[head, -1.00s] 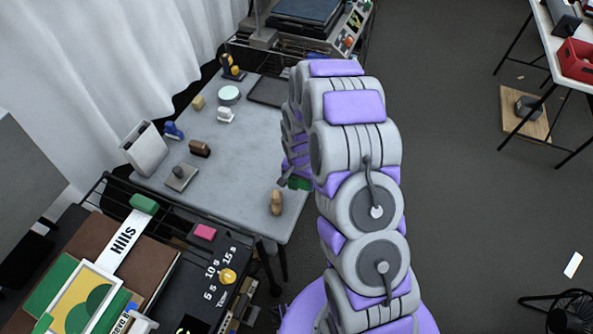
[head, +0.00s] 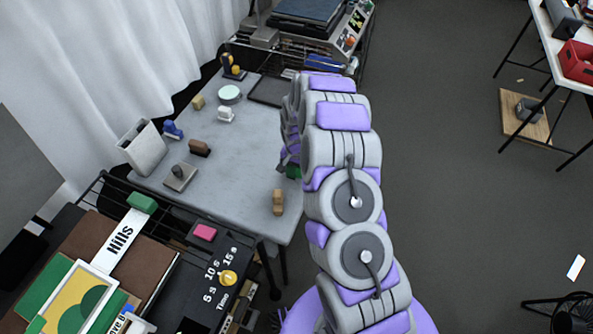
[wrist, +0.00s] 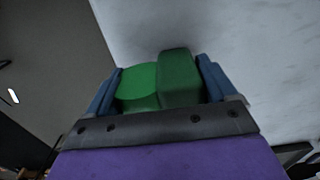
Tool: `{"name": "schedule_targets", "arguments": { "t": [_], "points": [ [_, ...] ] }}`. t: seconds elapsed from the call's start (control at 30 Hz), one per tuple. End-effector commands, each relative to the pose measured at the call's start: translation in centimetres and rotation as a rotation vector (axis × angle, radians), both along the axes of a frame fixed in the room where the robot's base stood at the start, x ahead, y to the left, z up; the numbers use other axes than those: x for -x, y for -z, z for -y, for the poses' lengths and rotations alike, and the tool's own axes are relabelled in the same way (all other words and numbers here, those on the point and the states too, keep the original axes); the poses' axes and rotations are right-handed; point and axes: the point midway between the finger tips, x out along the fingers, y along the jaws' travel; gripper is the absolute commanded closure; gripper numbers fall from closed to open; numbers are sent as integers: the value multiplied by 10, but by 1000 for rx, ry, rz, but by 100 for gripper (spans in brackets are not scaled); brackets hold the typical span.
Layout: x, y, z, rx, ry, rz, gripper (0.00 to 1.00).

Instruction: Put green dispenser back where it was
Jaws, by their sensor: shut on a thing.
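The green dispenser (wrist: 160,82) is between the two blue fingers of my gripper (wrist: 162,88) in the wrist view, and the fingers are shut on it. In the head view a small green part of the dispenser (head: 293,172) shows at the right edge of the grey table (head: 235,180), beside my gripper (head: 288,162). My arm hides most of both there. Whether the dispenser touches the table cannot be told.
A brown wooden piece (head: 278,201) stands near the table's front right corner. A white holder (head: 143,148), a blue stamp (head: 172,130), a brown block (head: 200,148) and a grey block (head: 180,176) stand at left. The table's middle is clear. A black tray (head: 268,91) lies at the back.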

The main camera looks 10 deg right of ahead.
Motion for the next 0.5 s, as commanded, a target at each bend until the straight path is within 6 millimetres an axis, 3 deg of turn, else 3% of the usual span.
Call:
{"name": "schedule_targets", "arguments": {
  "t": [0.23,0.27,0.4,0.5],
  "points": [
    [0,0,1,-1,1,0,39],
    [0,0,1,-1,1,0,14],
    [0,0,0,-1,1,1,1],
    [0,0,0,-1,1,1,0]
  ]
}}
